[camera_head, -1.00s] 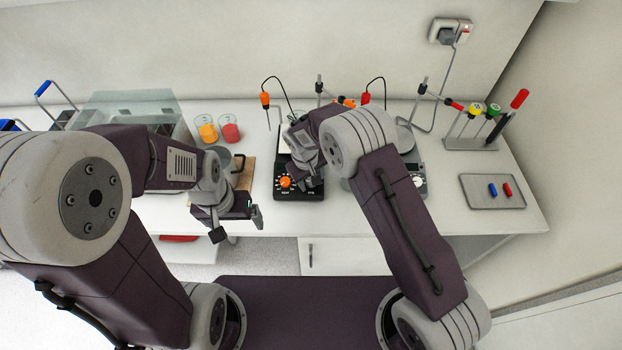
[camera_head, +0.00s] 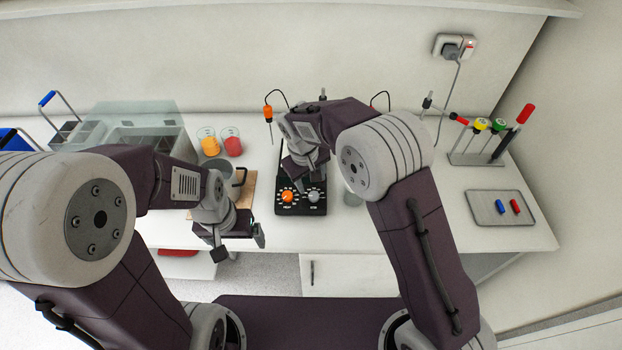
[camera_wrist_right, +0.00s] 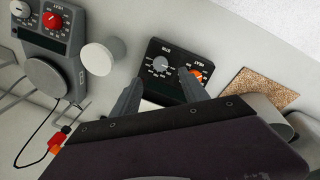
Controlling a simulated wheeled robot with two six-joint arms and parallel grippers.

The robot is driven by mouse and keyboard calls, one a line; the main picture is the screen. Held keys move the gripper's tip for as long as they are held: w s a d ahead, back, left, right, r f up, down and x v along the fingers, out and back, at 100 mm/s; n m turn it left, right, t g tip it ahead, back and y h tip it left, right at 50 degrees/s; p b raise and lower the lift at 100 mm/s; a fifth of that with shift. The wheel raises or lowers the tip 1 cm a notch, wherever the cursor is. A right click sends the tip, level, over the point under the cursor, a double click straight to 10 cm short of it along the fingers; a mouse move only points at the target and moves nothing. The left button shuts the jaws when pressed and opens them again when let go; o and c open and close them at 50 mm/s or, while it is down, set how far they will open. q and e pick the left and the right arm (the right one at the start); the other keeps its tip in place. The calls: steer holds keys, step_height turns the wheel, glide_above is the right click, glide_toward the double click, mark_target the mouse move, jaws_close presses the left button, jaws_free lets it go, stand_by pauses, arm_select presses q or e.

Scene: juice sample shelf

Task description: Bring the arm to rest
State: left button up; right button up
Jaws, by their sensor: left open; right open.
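My left gripper (camera_head: 238,246) is open and empty in the head view, over the bench's front edge below the beakers. My right arm reaches in from the right, and its wrist covers the upper part of a black hotplate (camera_head: 301,209). The fingers of my right gripper are mostly hidden in the head view. In the right wrist view the right gripper (camera_wrist_right: 158,94) is open, its fingers apart over the hotplate's front panel with a grey and an orange knob (camera_wrist_right: 195,75). Nothing is held between the fingers.
Beakers of orange (camera_head: 210,145) and red juice (camera_head: 232,145) stand behind my left arm, near a glass-topped bath (camera_head: 140,117). A tray (camera_head: 488,212) with a blue and a red piece lies at the right. A second device (camera_wrist_right: 45,40) shows in the wrist view.

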steer(key=s+d+r+m+b, duration=0.2)
steer(key=d+r+m+b, duration=0.15)
steer(key=d, duration=0.95)
steer(key=s+d+f+m, duration=0.1)
steer(key=s+d+f, duration=0.2)
steer(key=s, duration=0.5)
steer(key=s+d+f+m+y, duration=0.1)
steer(key=s+d+f+m, duration=0.1)
steer(key=s, duration=0.6)
steer(key=shift+s+d+f+g, duration=0.35)
steer(key=shift+d+f, duration=0.1)
steer(key=shift+f, duration=0.5)
steer(key=shift+m, duration=0.25)
